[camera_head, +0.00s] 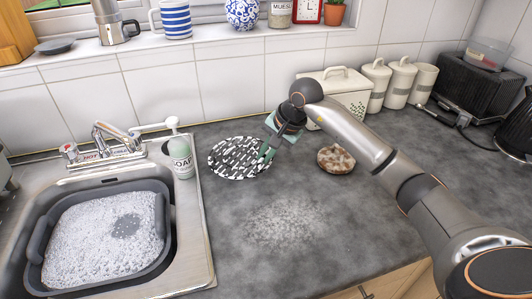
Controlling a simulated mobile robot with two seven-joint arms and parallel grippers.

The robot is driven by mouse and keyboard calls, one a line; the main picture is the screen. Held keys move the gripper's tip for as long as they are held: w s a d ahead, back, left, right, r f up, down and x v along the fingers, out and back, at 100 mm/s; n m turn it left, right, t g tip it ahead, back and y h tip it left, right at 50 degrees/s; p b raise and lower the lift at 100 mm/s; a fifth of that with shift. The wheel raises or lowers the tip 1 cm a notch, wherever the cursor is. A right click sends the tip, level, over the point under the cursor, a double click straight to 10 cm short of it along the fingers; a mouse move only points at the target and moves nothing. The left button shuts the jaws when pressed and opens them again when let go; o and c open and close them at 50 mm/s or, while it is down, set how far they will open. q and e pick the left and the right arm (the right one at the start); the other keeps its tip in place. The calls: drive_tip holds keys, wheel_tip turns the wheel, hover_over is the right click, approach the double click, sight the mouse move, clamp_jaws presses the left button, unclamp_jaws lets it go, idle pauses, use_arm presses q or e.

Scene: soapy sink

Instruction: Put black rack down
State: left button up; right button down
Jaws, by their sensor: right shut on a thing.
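The black rack (234,158) appears to be the round, flat dark piece with rows of white marks, at or just above the grey countertop to the right of the sink. My right gripper (265,158) points down at its right edge, with its green fingers shut on that edge. I cannot tell whether the rack's underside touches the counter. A pale teal piece shows beside my right wrist, partly hidden by it. My left gripper is not in view.
A soap bottle (181,156) stands left of the rack on the sink's edge. The sink holds a grey basin (38,240) of suds. A brown round item (336,158) lies right of my gripper. White canisters (401,84) stand behind. The front counter, with a speckled patch (283,222), is clear.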

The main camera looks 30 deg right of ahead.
drive_tip(key=c, duration=1)
unclamp_jaws()
drive_tip(key=v, duration=1.2)
